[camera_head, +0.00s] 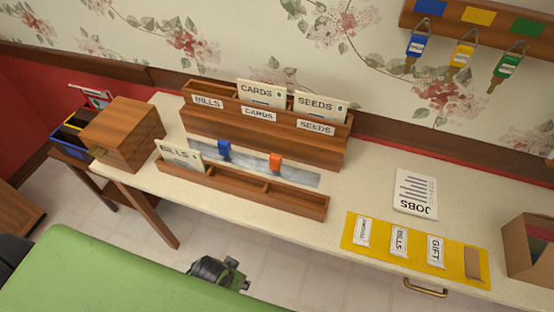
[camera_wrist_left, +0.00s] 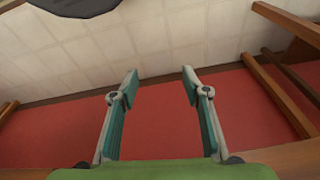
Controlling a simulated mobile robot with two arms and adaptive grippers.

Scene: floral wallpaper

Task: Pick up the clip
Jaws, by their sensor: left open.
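Two small clips stand on a grey strip (camera_head: 300,177) on the cream desk: a blue clip (camera_head: 224,149) at left and an orange clip (camera_head: 275,161) to its right. Both are upright between the tall wooden sorter and the low front tray. My left gripper (camera_wrist_left: 160,82) is open and empty in the left wrist view, with floor and a red wall beyond its fingers. No clip shows in that view. My right gripper is not in view.
The wooden sorter (camera_head: 262,137) holds cards behind the clips; the low tray (camera_head: 285,195) stands in front, with a BILLS card (camera_head: 180,158) at its left. A wooden box (camera_head: 122,133) sits left. A yellow mat (camera_head: 380,254) and JOBS sheet (camera_head: 415,190) lie right.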

